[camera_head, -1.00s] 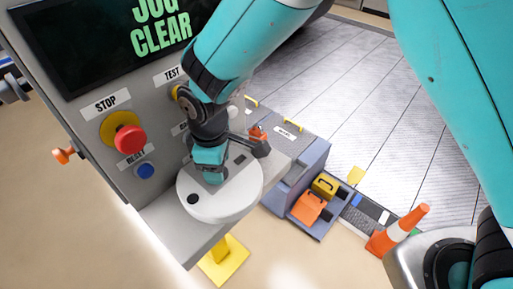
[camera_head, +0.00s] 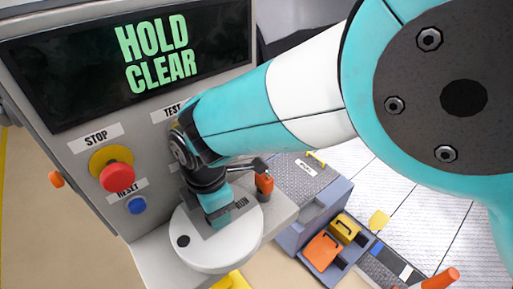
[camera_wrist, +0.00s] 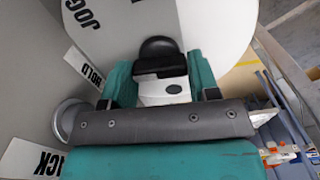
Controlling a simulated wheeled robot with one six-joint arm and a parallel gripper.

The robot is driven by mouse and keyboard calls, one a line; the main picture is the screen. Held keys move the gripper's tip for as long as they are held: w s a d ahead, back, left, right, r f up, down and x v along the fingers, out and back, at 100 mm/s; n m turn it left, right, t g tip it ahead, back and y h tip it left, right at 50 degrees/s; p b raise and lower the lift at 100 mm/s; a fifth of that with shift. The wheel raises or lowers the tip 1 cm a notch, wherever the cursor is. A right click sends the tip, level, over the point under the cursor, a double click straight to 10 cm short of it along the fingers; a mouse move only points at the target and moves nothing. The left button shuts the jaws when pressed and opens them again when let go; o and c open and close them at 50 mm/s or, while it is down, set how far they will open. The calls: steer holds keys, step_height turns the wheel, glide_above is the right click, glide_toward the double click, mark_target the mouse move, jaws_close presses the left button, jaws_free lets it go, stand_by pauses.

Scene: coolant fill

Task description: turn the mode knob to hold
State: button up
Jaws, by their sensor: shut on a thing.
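The mode knob (camera_wrist: 160,64) is a dark bar on a round white dial (camera_head: 215,252). It shows between my teal fingers in the wrist view. My gripper (camera_head: 217,210) is shut on it, and the gripper also shows in the wrist view (camera_wrist: 162,88). The display (camera_head: 140,65) reads HOLD CLEAR. My fingers hide part of the knob, so I cannot tell exactly where its pointer sits.
A red STOP button (camera_head: 115,177) on a yellow collar and a blue RESET button (camera_head: 137,206) are on the panel left of the dial. A small lever with an orange end (camera_head: 265,184) is close to my gripper's right. A bin with orange and yellow cases (camera_head: 323,251) stands lower right.

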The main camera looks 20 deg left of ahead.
steer(key=shift+s+n, duration=0.1)
steer(key=shift+n, duration=0.6)
steer(key=o, duration=1.3)
steer(key=shift+r, duration=0.55)
step_height(320, 180, up, 16)
steer(key=b, duration=0.2)
steer(key=shift+r+b, duration=0.2)
steer(key=shift+b, duration=0.2)
